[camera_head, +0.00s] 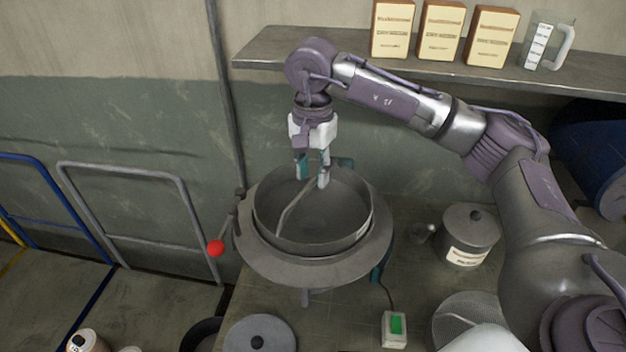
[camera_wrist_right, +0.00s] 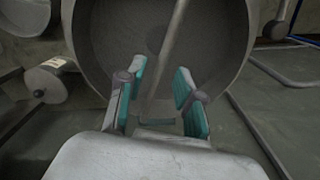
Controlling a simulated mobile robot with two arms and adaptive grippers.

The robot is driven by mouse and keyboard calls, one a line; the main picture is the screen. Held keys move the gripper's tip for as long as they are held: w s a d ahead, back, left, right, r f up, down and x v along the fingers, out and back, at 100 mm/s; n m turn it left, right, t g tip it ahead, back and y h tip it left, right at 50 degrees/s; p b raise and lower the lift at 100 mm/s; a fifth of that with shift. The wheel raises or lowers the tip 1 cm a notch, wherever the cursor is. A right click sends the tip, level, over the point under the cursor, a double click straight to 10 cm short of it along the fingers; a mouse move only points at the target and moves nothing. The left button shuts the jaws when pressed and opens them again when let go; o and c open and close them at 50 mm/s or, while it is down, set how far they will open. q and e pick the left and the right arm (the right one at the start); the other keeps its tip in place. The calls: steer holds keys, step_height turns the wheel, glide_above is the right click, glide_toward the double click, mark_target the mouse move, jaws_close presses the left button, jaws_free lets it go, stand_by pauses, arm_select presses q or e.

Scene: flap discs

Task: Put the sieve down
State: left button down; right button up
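My right gripper (camera_head: 312,180) points down at the pan's far side. In the right wrist view its teal-padded fingers (camera_wrist_right: 157,107) are apart, with the bar's end between them and no visible grip. Whether the fingers touch the bar or rim is unclear.
A red knob (camera_head: 216,248) sticks out left of the ring. Right of it stand a lidded canister (camera_head: 470,247) and a switch box (camera_head: 396,328). A round mesh piece (camera_head: 450,310) lies at lower right, partly hidden. A shelf (camera_head: 285,48) with boxes runs behind my right arm.

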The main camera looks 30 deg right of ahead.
step_height(320, 180, up, 10)
steer(key=shift+b, duration=0.4)
steer(key=shift+f, duration=0.2)
